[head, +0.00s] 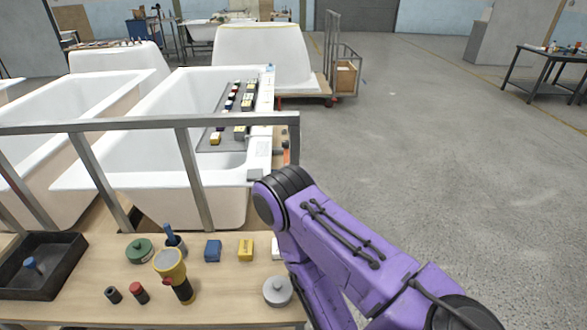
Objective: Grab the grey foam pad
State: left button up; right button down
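A round grey pad (277,291), which looks like the grey foam pad, lies near the right end of the wooden workbench (225,315). It has a small raised knob on top. My purple right arm passes just to its right, and no gripper shows near it. Neither of my grippers is in view.
The bench also holds a green disc (139,250), a blue block (212,250), a yellow block (246,249), a yellow-topped tool (171,268), small red (138,292) and black (113,294) pieces, and a black tray (38,265). A metal rail (150,124) and white bathtubs (190,100) stand behind.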

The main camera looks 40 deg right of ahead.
aim_at(252, 175)
jog(key=z, duration=2.25)
jog(key=k, duration=0.85)
jog(key=u, duration=1)
jog(key=i, duration=1)
jog(key=z, duration=0.05)
